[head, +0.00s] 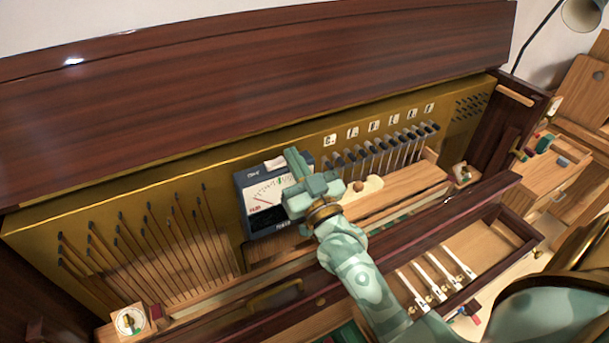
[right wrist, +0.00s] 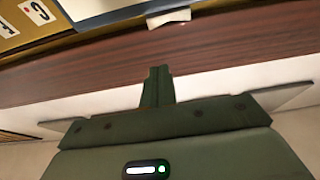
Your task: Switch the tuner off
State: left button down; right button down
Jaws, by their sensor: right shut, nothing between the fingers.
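The tuner (head: 259,222) is a dark blue box with a white needle dial, set against the brass panel inside the piano. A white switch (head: 275,162) sits on its top edge. My right gripper (head: 291,154) is shut and empty, in front of the tuner's right side and close to the switch in the picture; the hand covers part of the dial. In the right wrist view, the closed fingers (right wrist: 158,73) point toward the tuner's edge (right wrist: 105,12), with the white switch (right wrist: 168,17) just above and a visible gap between. My left gripper is out of view.
Thin dark-tipped rods (head: 160,240) stand left of the tuner, and a row of hammers (head: 385,150) stands to its right. A wooden block (head: 395,195) lies below the hammers. An open drawer (head: 475,240) with white keys is at lower right. The dark wooden lid (head: 250,85) rises behind.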

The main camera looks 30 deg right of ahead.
aim_at(275, 163)
jog(key=w+f+b, duration=0.1)
jog(key=w+f, duration=0.2)
jog(key=shift+d, duration=0.15)
dwell(0.4)
